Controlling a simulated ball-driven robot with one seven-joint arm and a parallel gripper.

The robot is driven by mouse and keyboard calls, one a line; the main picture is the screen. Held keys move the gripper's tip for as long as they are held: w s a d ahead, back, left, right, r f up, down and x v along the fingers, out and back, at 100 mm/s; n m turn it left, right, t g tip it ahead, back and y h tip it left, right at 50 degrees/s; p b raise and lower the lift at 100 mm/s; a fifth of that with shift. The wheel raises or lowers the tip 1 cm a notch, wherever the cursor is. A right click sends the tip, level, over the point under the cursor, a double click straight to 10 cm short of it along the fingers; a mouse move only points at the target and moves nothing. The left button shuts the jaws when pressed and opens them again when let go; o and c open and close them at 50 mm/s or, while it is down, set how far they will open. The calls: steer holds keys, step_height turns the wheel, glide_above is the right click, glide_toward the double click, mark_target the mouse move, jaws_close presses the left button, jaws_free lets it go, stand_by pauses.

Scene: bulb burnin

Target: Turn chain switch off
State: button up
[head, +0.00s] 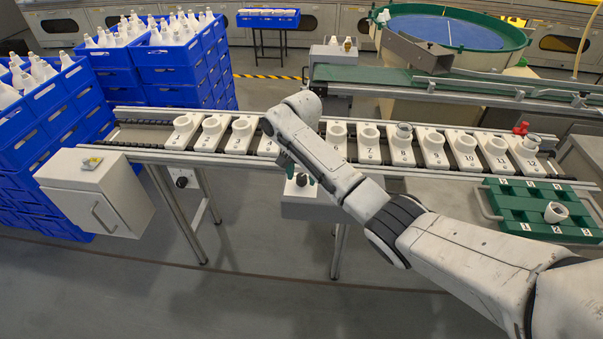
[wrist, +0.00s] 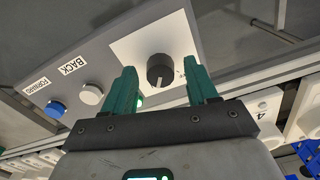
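A black rotary knob (wrist: 160,71) sits on a white plate of a grey control panel (wrist: 112,58) in the wrist view. A small mark shows on the plate at the knob's right; its lettering is hidden or too small to read. My gripper (wrist: 163,80) is open, its two green fingers either side of the knob with gaps between. No contact is clear. In the head view my gripper (head: 299,174) is at the front of the conveyor, at a grey box (head: 305,205) with the knob on it.
A blue button (wrist: 55,109) labelled FORWARD and a white button (wrist: 90,94) labelled BACK are left of the knob. Numbered white carriers (head: 433,150) line the conveyor. A green tray (head: 500,205) is at right, a grey cabinet (head: 80,200) and blue crates (head: 110,80) at left.

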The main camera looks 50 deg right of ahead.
steer(key=c, duration=0.9)
steer(key=shift+r+n, duration=0.1)
steer(key=shift+n, duration=0.2)
steer(key=shift+r+n+p, duration=0.1)
steer(key=shift+n+p, duration=0.7)
steer(key=shift+p, duration=0.15)
steer(key=n+p, duration=0.2)
steer(key=n, duration=0.2)
steer(key=shift+n, duration=0.3)
steer(key=n+p, duration=0.1)
steer(key=n, duration=0.2)
steer(key=shift+p, duration=0.35)
steer(key=shift+n+p, duration=0.45)
steer(key=shift+n, duration=1.65)
